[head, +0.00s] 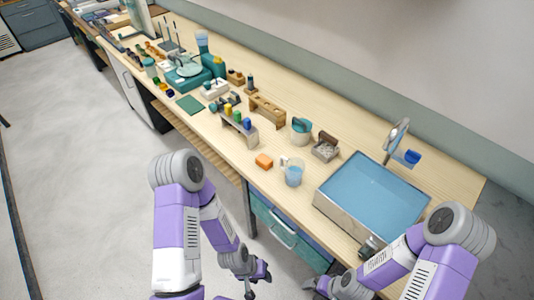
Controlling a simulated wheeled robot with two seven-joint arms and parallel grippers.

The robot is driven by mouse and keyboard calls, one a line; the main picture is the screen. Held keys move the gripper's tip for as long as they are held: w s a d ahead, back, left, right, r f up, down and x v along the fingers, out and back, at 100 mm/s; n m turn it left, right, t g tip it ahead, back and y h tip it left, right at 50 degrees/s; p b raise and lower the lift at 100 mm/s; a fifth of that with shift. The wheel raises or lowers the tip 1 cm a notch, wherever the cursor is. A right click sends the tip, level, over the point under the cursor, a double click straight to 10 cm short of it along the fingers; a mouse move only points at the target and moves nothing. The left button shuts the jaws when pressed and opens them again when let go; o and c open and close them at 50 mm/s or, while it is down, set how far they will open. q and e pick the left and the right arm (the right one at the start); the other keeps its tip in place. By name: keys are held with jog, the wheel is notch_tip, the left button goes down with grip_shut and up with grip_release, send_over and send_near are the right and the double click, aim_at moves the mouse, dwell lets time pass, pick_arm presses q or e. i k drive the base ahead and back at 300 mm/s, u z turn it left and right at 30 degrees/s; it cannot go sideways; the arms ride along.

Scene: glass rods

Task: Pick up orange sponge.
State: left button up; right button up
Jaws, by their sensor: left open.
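My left gripper (255,281) is open and empty, low in front of the bench drawers and well below the sponge in the picture. My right gripper (319,285) is at the bottom edge of the head view, partly cut off; its jaws cannot be made out. Neither gripper touches the sponge.
A sink with blue water (372,195) and a tap (396,137) is to the right. A rack with coloured items (239,127), a wooden rack (267,108) and a teal-lidded jar (301,130) stand behind the sponge. Teal drawers (285,231) are below the bench.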

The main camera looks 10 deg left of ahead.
aim_at(265, 162)
jog(key=u, duration=2.25)
jog(key=i, duration=1.95)
jog(key=z, duration=3.4)
